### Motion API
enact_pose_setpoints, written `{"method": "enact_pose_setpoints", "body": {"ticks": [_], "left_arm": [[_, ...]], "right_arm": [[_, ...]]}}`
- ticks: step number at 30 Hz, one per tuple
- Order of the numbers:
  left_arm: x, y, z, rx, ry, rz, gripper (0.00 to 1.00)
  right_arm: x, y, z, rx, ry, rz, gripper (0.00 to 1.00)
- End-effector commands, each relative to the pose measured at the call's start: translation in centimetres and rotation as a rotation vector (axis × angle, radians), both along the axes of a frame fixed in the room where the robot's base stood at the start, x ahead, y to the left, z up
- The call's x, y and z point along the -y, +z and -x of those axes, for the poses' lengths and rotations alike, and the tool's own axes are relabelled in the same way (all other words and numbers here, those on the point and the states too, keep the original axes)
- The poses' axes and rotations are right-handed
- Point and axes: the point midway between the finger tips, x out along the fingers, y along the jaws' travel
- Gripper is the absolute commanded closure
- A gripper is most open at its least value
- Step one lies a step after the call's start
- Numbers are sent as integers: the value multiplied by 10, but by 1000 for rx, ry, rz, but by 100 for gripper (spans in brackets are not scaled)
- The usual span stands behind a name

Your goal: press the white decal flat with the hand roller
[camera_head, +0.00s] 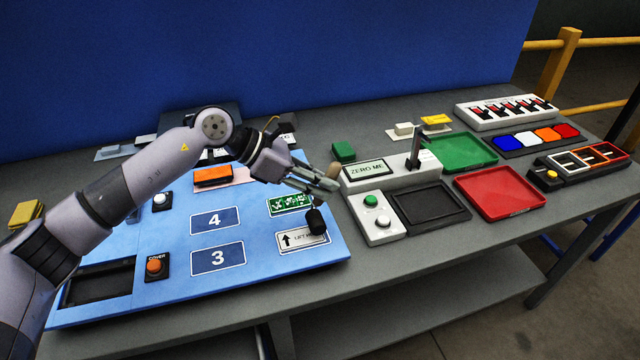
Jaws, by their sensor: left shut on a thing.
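The white decal (296,240), with a black arrow and printed letters, lies at the right front of the blue panel (185,278). My left gripper (322,184) is shut on the hand roller, whose tan handle end (334,170) sticks up past the fingers. The roller's black drum (316,220) hangs below the fingers, over the decal's upper right part, and hides some of it. I cannot tell whether the drum touches the decal. My right gripper is not in view.
A green decal (290,204) lies just behind the white one, beside blue labels 4 (215,220) and 3 (218,257). A white ZERO ME scale (368,172) and a green-button box (376,222) stand to the right. Red (500,192) and green (462,151) trays lie beyond.

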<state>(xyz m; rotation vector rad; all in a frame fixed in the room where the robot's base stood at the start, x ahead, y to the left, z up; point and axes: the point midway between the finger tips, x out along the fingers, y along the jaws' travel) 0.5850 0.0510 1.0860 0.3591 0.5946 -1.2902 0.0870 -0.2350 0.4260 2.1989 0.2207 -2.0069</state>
Motion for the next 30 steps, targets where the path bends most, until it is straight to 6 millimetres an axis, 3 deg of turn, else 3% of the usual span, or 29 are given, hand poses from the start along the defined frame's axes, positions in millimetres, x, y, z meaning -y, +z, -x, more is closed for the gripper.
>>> {"method": "enact_pose_setpoints", "body": {"ticks": [16, 30], "left_arm": [[0, 47, 0, 3, 0, 2, 100], [0, 50, 0, 3, 0, 2, 100]], "right_arm": [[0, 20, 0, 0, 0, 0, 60], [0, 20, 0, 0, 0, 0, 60]]}}
